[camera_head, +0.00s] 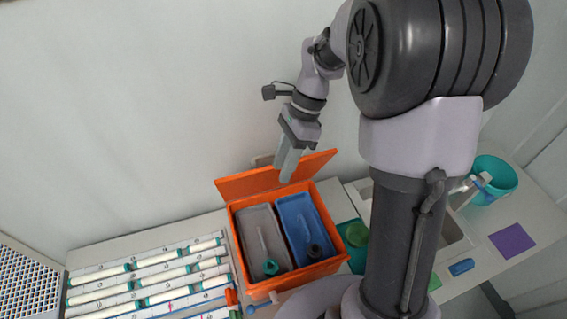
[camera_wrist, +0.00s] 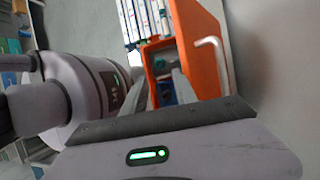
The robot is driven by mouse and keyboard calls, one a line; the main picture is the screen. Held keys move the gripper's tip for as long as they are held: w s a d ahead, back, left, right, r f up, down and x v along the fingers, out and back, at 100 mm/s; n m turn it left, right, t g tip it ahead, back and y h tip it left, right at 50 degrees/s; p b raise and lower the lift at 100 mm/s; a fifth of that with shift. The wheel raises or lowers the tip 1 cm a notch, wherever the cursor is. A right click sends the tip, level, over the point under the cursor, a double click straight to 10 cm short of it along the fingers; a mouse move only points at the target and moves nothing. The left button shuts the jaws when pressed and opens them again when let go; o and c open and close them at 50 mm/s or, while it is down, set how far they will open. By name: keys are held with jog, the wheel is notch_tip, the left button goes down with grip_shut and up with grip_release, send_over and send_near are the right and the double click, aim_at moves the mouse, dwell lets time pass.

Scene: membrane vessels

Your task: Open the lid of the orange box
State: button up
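The orange box (camera_head: 236,238) stands on the bench with its top uncovered. Its orange lid (camera_head: 245,182) is raised at the back edge, tilted up toward the wall. In the wrist view the lid (camera_wrist: 198,75) shows as a large orange panel with a pale bent handle (camera_wrist: 211,48) on its outer face. My gripper (camera_head: 289,167) points down at the lid's upper right part and overlaps it in the head view; I cannot tell whether it touches.
Inside the box are a grey container (camera_head: 258,232) and a blue container (camera_head: 300,222). A rack of white tubes (camera_head: 150,282) lies to the left. A green bucket (camera_head: 495,180) and a purple square (camera_head: 512,241) are at the right. The wall is close behind the box.

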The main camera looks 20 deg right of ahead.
jog(key=w+r+t+h+p, duration=0.2)
jog(key=w+r+h, duration=0.1)
jog(key=r, duration=0.5)
jog(key=t+h, duration=0.1)
jog(key=t, duration=0.2)
send_near(273, 154)
jog(key=x, duration=0.6)
jog(key=shift+w+f+p, duration=0.25)
jog(key=shift+w+p, duration=0.1)
jog(key=shift+a+f, duration=0.1)
jog(key=shift+f, duration=0.5)
jog(key=shift+w, duration=0.1)
grip_shut()
